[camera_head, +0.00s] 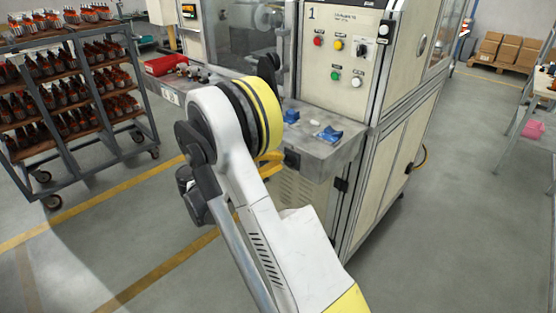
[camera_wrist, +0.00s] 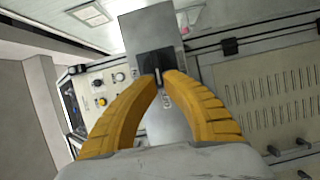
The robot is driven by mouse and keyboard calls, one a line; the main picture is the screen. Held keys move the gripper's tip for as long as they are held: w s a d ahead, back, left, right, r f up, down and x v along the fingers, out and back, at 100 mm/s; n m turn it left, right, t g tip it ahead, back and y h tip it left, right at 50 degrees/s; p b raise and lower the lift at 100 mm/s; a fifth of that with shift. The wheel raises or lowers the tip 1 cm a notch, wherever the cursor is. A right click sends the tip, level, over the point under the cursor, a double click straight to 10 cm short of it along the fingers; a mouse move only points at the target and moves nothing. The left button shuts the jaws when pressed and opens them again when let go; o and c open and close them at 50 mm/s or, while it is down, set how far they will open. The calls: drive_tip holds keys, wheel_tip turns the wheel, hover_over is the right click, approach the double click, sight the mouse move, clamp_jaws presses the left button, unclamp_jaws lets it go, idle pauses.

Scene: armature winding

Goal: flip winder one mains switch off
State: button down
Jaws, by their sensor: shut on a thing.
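The winder (camera_head: 345,75) is a cream cabinet marked 1 in the head view. A black switch box (camera_head: 292,160) sits on the front edge of its grey shelf (camera_head: 345,150). In the wrist view, the black switch plate (camera_wrist: 150,60) has a small pale lever (camera_wrist: 158,76) standing at its middle. My gripper (camera_wrist: 161,82) has two yellow ribbed fingers, whose tips close on this lever from both sides. The lever's ends are partly covered by the tips, and I cannot read its on or off position. In the head view my arm hides most of the gripper.
The panel above the shelf has red (camera_head: 318,40), yellow and green buttons and a black knob (camera_head: 383,30). Blue pieces (camera_head: 328,133) lie on the shelf. A rack (camera_head: 70,90) of armatures stands left.

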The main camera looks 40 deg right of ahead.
drive_tip(key=shift+n, duration=0.4)
drive_tip(key=c, duration=1.5)
unclamp_jaws()
drive_tip(key=shift+f, duration=0.1)
drive_tip(key=v, duration=1.2)
